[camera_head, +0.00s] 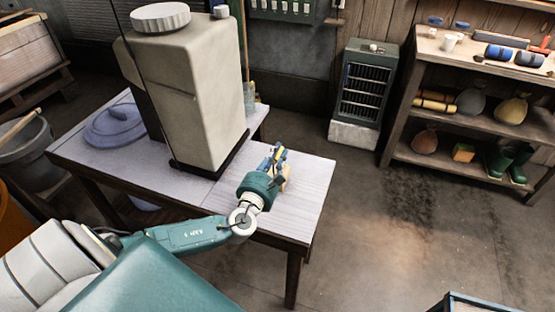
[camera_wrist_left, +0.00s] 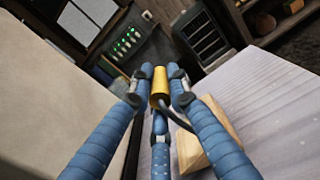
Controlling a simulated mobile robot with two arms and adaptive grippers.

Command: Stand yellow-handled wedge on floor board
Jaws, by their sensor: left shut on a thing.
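My left gripper (camera_head: 277,156) is above the right part of the table, beside the big beige container. In the left wrist view, its blue-wrapped fingers (camera_wrist_left: 159,86) are shut on a yellow handle (camera_wrist_left: 159,97). A dark curved rod leads from the handle to a pale wooden wedge (camera_wrist_left: 212,140), partly behind a finger. A small tan part of the wedge (camera_head: 287,173) shows beside the gripper in the head view. I cannot tell whether the wedge touches the tabletop. I cannot make out a floor board. My right gripper is not in view.
The white-topped table (camera_head: 311,196) is bare to the right of the gripper. The tall beige container (camera_head: 196,92) stands close at its left. A blue lid (camera_head: 115,124) lies farther left. A grey slatted cabinet (camera_head: 362,95) and shelves (camera_head: 447,168) stand behind. Open floor lies at right.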

